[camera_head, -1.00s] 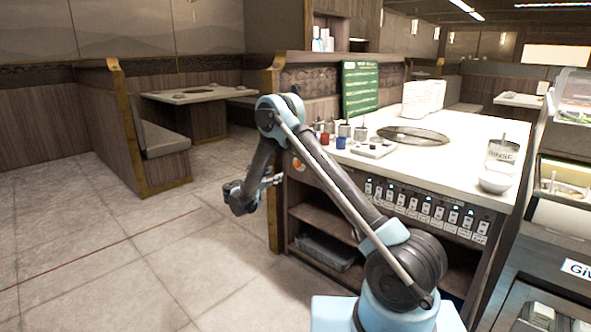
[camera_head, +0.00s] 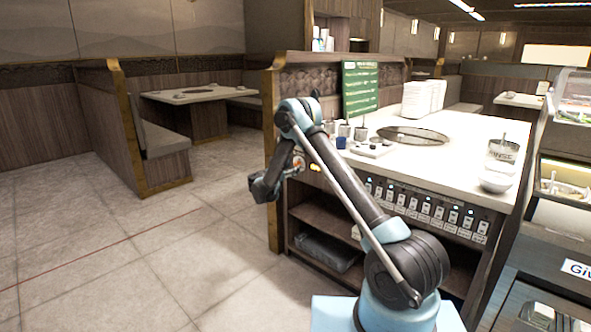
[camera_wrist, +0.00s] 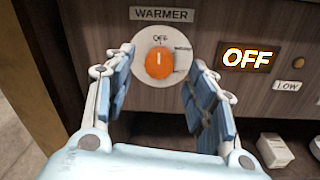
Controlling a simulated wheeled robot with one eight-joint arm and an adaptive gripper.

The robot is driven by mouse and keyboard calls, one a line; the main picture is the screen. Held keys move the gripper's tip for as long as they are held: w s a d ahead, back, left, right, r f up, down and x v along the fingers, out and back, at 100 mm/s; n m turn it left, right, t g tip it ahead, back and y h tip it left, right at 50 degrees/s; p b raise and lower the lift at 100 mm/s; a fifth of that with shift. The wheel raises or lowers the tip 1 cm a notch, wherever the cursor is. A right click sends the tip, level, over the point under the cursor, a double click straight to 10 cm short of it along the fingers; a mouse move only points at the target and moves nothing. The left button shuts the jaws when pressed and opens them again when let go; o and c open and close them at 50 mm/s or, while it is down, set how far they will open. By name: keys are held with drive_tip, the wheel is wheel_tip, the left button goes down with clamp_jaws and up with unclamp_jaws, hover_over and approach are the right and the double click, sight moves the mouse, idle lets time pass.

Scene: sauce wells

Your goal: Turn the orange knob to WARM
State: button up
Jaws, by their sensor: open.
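The orange knob (camera_wrist: 159,65) sits on a round white dial under a WARMER label (camera_wrist: 162,14) in the wrist view. Its white mark points up toward OFF, and the lit display (camera_wrist: 248,58) reads OFF. Other dial words are too small to read or are hidden. My gripper (camera_wrist: 160,75) is open, with one finger to the left and one to the right of the knob, apart from it. In the head view my gripper (camera_head: 290,168) is at the left end of the counter front, and the dial there is largely hidden by my arm.
A LOW label (camera_wrist: 288,86) and a small round button (camera_wrist: 298,63) are right of the dial. A row of switches (camera_head: 425,208) runs along the counter front. The counter top (camera_head: 450,165) holds sauce pots and a bowl (camera_head: 496,181). An open shelf lies below; the floor at left is clear.

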sight(296, 165)
drive_tip(key=shift+x, duration=1.55)
drive_tip(key=c, duration=1.1)
